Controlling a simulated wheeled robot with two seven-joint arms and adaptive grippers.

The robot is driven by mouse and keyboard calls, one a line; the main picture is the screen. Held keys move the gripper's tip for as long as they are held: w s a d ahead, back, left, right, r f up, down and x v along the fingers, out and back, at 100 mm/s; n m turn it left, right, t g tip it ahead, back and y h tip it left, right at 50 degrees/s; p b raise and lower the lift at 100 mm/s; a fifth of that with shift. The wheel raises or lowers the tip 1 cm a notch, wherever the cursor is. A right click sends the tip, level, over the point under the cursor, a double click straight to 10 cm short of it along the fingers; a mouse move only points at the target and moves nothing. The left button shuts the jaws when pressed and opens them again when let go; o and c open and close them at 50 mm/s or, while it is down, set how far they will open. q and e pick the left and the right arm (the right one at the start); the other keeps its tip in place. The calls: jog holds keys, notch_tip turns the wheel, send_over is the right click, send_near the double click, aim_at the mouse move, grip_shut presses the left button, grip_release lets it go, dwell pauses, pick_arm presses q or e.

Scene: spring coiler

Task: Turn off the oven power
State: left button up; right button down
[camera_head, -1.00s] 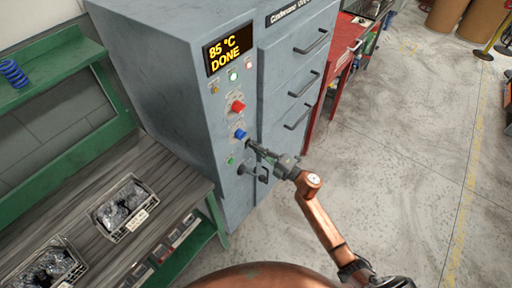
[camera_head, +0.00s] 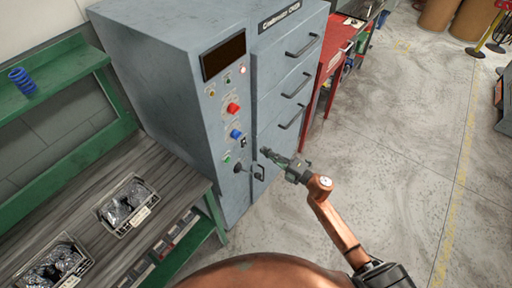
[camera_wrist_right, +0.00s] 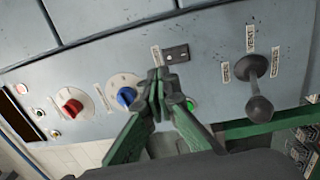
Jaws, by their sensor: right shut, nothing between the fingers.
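The grey oven (camera_head: 160,75) stands at centre left. Its display (camera_head: 223,55) is dark. The panel carries a red knob (camera_head: 233,108), a blue knob (camera_head: 236,133) and a small black switch (camera_head: 243,142); the switch also shows in the right wrist view (camera_wrist_right: 177,54). My right gripper (camera_head: 265,152) is shut and empty, a little to the right of the switch and apart from the panel in the head view. In the right wrist view its closed fingertips (camera_wrist_right: 158,76) appear just left of the switch. My left gripper is not in view.
A black lever (camera_head: 240,169) sticks out below the switch, near a green button (camera_wrist_right: 189,104). Drawer handles (camera_head: 300,85) project from the oven's front. A workbench (camera_head: 85,195) with bins (camera_head: 126,228) stands at left. The floor at right is open.

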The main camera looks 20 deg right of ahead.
jog(key=shift+r+v, duration=0.15)
jog(key=shift+v, duration=0.75)
jog(key=shift+r+v, duration=0.2)
jog(key=shift+v, duration=0.75)
jog(key=shift+r+v, duration=0.15)
jog(key=shift+v, duration=0.75)
jog(key=shift+s+a, duration=0.1)
jog(key=shift+s, duration=0.05)
